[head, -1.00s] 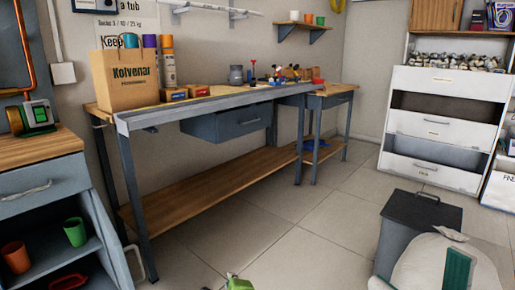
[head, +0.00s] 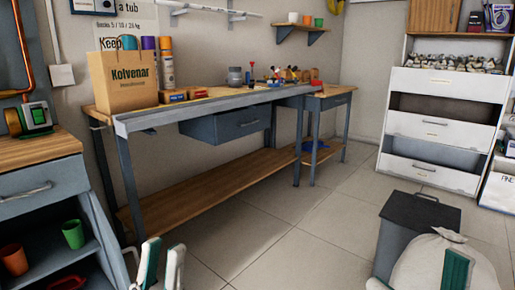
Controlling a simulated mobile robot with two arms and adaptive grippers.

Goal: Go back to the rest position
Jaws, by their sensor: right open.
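My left gripper (head: 161,265) stands low in the picture, left of the middle, in front of the long workbench. Its two white fingers with green pads point up, and only their upper parts show. My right gripper (head: 415,279) is at the bottom right edge. One finger with a green pad shows in front of a pale sack, and only the tip of the other shows at left. It is open, with nothing seen in it. Both arms are out of view.
The long workbench (head: 210,113) carries a paper bag (head: 124,82), spray cans and small items. A grey lidded bin (head: 417,228) and the pale sack (head: 432,250) stand at right. A blue-grey cabinet (head: 45,197) is at left. The tiled floor (head: 290,225) in the middle is clear.

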